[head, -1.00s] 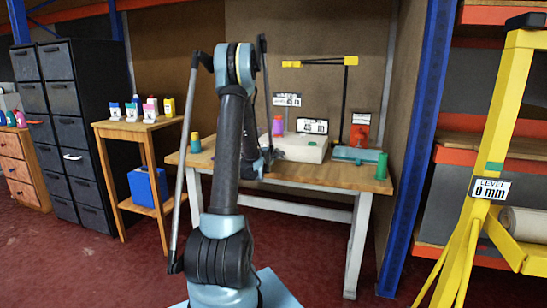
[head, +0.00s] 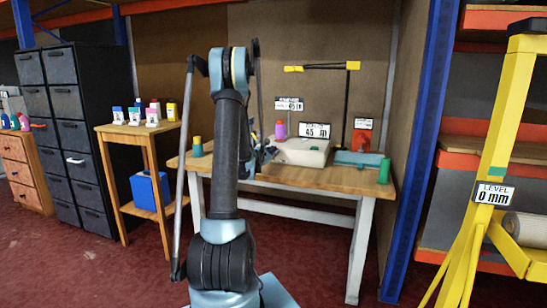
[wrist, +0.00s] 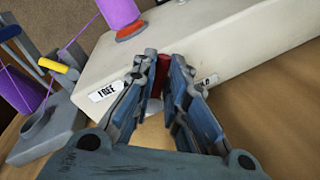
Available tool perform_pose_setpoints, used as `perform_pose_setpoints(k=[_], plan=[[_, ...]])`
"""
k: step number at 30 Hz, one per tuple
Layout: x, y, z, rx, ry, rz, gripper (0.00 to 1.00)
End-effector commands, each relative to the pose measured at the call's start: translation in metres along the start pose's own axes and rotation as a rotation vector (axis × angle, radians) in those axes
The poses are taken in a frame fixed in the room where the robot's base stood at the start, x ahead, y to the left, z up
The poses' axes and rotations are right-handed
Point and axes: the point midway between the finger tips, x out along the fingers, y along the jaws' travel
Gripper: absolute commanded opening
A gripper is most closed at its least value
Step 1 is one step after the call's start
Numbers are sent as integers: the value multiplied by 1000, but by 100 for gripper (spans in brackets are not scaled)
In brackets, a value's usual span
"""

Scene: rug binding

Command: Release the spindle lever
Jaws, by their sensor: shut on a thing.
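The white binding machine (head: 302,152) sits on the wooden workbench (head: 330,181). In the wrist view its pale body (wrist: 215,35) fills the top. A red lever (wrist: 162,72) stands at its front face, between a FREE label (wrist: 106,91) on the left and a second label (wrist: 209,80) mostly hidden by a finger. My gripper (wrist: 162,68) is shut on the red lever, with a fingertip on each side of it. The lever's lower part is hidden. In the head view my gripper (head: 264,154) is at the machine's left end, partly behind my arm.
A purple spool (wrist: 119,14) stands on the machine. Another spool (wrist: 22,88) and a grey fixture with a yellow-tipped part (wrist: 58,66) are close on the left. A green cylinder (head: 384,171) stands at the bench's right edge. A yellow stand (head: 490,190) is at right.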

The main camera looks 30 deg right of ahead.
Motion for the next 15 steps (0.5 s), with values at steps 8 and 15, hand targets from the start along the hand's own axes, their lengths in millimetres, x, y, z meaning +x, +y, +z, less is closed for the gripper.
perform_pose_setpoints(k=[8, 15], plan=[[-3, 10, -3, -234, -46, 1, 0], [-4, 17, -6, -380, -75, 2, 0]])
